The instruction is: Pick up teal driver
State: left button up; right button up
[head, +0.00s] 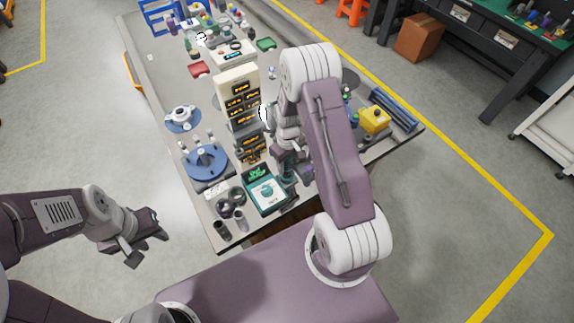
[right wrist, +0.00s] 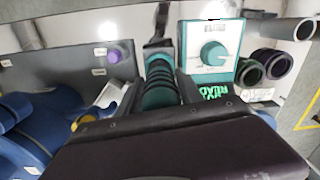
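The teal driver (head: 287,168) stands near the front of the bench, partly hidden by my right arm. In the right wrist view its ribbed teal handle (right wrist: 160,88) lies between the two fingers of my right gripper (right wrist: 160,98). The fingers are close on both sides of the handle; I cannot tell whether they press on it. In the head view my right gripper (head: 287,150) is at the driver's top. My left gripper (head: 145,238) is open and empty, off the bench's front left edge.
A teal device with a dial (head: 267,193) stands close beside the driver. Dark rings (right wrist: 262,68) lie beyond it. A beige tower of bins (head: 238,95) stands behind. A blue round fixture (head: 205,160) is to the left, and a yellow box (head: 375,120) to the right.

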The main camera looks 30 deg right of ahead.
grip_shut()
jog(key=shift+r, duration=0.1)
jog(key=shift+w+r, duration=0.1)
jog(key=shift+r, duration=0.15)
notch_tip(320, 180, up, 4)
jog(key=shift+f, duration=0.15)
jog(key=s+a+r+b, duration=0.1)
jog(key=s+a+r, duration=0.5)
jog(key=s, duration=0.4)
jog(key=shift+r, duration=0.35)
